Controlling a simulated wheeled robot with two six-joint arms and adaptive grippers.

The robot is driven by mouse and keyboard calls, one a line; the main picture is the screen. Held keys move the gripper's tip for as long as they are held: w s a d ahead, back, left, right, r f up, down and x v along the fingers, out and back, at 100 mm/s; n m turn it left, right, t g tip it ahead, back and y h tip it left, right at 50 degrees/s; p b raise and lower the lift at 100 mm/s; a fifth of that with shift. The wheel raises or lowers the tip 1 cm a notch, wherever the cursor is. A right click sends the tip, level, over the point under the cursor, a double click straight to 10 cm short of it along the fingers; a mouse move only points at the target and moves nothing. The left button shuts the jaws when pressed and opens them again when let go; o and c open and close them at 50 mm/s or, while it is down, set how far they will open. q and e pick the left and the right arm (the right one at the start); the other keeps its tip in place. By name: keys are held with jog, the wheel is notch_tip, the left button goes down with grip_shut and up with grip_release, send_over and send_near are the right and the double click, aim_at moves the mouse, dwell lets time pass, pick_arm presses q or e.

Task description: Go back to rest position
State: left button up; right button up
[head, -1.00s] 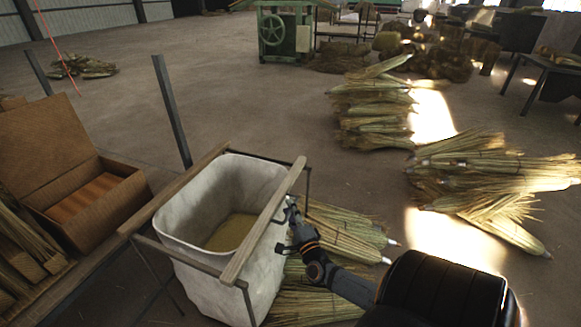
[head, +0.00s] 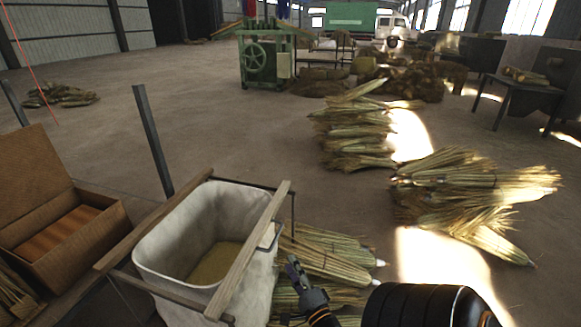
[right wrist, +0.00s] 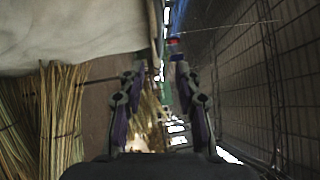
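My right gripper (head: 293,268) is low in the middle of the head view, beside the right side of the white-lined bin (head: 160,262) and over bundles of broom straw (head: 325,258). In the right wrist view its two fingers (right wrist: 160,62) stand apart with a gap between them and nothing held. Pale straw (right wrist: 62,115) and the white liner (right wrist: 75,35) show at the left of that view. My left gripper is not in view.
Wooden bars (head: 250,255) frame the bin. A brown box (head: 65,232) stands at the left. Straw bundles (head: 355,135) and a larger pile (head: 470,190) lie on the floor. A green machine (head: 262,60) stands at the back. The middle floor is open.

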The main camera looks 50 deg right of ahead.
jog(key=shift+f, duration=0.1)
dwell(0.3)
jog(key=s+a+f+n+g+y, duration=0.25)
jog(key=f+n, duration=0.35)
jog(key=f, duration=0.4)
jog(key=s+a+f+n+g+y, duration=0.2)
jog(key=a+f+n+g, duration=0.3)
jog(key=f, duration=0.5)
jog(key=s+a+f+n+g+y, duration=0.25)
jog(key=f+n, duration=0.35)
jog(key=f, duration=0.4)
jog(key=s+a+f+n+g, duration=0.3)
jog(key=s+f+n+g, duration=0.25)
jog(key=s+f, duration=0.3)
pick_arm(q)
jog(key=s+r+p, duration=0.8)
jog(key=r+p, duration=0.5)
jog(key=p, duration=0.5)
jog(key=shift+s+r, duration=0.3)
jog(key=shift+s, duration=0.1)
pick_arm(e)
jog(key=s+r+n+g, duration=0.1)
jog(key=s+r+n, duration=0.1)
jog(key=s+r, duration=1)
jog(key=shift+s+a+r, duration=0.15)
jog(key=shift+r, duration=0.25)
